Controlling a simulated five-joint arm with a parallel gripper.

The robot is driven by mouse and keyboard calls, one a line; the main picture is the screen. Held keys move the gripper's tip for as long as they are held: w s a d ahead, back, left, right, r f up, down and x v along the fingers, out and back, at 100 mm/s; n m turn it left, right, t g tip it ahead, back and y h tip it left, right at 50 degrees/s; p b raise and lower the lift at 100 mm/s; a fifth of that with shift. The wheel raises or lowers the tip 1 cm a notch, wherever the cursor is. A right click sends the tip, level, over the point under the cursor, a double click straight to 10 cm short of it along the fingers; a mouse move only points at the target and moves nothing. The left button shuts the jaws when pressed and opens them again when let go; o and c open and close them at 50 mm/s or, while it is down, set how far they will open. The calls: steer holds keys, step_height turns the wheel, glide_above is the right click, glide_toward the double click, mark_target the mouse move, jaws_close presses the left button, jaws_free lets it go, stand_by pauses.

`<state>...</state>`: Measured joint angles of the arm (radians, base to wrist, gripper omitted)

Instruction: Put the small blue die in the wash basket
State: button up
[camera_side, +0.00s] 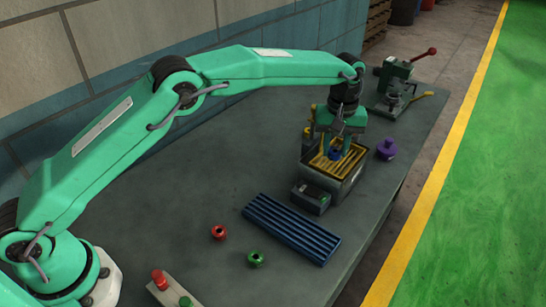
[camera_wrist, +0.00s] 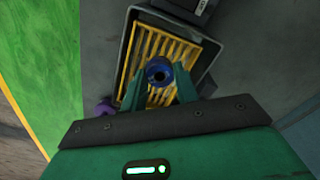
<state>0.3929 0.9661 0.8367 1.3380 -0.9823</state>
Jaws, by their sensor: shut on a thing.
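The small blue die (camera_wrist: 158,73) is a round ring-like piece with a dark hole in its middle. My gripper (camera_wrist: 156,88) is shut on it, one green finger on each side. The wash basket is a yellow slatted basket (camera_wrist: 180,50) inside a dark grey tank. In the wrist view the die lies over the slats. In the side view my gripper (camera_side: 335,148) points down over the basket (camera_side: 318,162), with the blue die (camera_side: 335,153) between its fingers. I cannot tell whether the die touches the slats or hangs just above them.
A purple knobbed piece (camera_side: 386,149) stands right of the tank. A dark blue ribbed rack (camera_side: 291,228), a red die (camera_side: 218,232) and a green die (camera_side: 256,259) lie nearer. A small grey box (camera_side: 311,198) adjoins the tank. A lever press (camera_side: 397,85) stands behind.

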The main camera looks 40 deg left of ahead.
mark_target(335, 150)
steer(key=shift+f, duration=1.4)
steer(key=shift+f, duration=0.1)
steer(key=o, duration=1)
steer(key=shift+o, duration=0.3)
step_height(335, 150, up, 12)
